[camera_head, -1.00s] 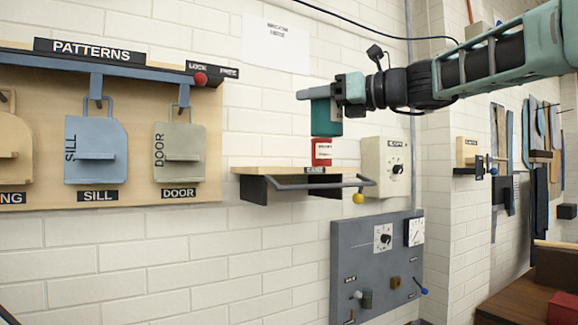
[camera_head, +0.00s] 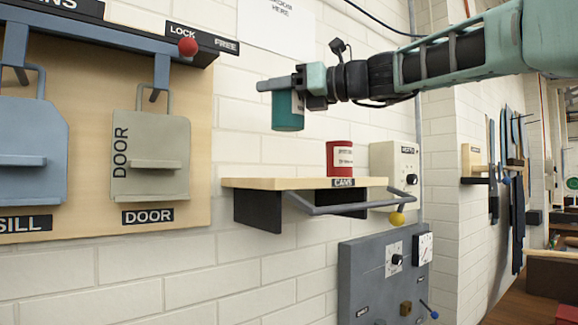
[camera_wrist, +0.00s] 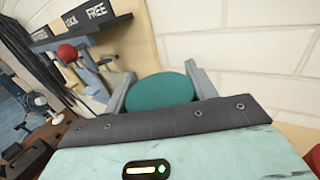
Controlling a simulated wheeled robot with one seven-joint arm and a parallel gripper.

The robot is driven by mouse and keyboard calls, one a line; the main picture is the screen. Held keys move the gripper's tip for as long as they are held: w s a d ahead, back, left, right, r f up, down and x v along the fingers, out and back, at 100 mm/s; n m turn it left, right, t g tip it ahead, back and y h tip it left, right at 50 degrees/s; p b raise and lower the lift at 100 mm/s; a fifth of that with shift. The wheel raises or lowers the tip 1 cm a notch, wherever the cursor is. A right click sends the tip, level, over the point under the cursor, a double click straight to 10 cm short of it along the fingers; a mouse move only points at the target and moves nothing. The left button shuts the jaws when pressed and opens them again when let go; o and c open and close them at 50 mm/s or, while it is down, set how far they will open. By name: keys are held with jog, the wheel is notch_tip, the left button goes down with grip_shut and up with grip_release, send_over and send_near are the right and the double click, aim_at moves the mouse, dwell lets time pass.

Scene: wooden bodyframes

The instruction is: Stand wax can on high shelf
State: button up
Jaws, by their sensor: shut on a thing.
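In the wrist view the can's round teal top (camera_wrist: 160,91) sits between the two fingers (camera_wrist: 158,84). The can hangs roughly upright in the air, above the left half of the wooden shelf (camera_head: 265,183) labelled CANS, clear of the board. A red can (camera_head: 341,158) with a white label stands on the right part of this shelf. I cannot read which can is wax.
A blue-grey rail (camera_head: 330,209) with a yellow knob (camera_head: 397,219) runs along the shelf front. A pale dial box (camera_head: 392,170) is just right of the shelf. The pattern board (camera_head: 75,110) is to the left. The shelf's left part is bare.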

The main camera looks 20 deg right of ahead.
notch_tip(320, 180, down, 9)
jog(key=shift+s+r+p, duration=0.1)
jog(key=shift+p, duration=0.4)
jog(key=o, duration=1.2)
jog(key=b+v, duration=0.5)
jog(key=v, duration=0.7)
jog(key=shift+b, duration=0.4)
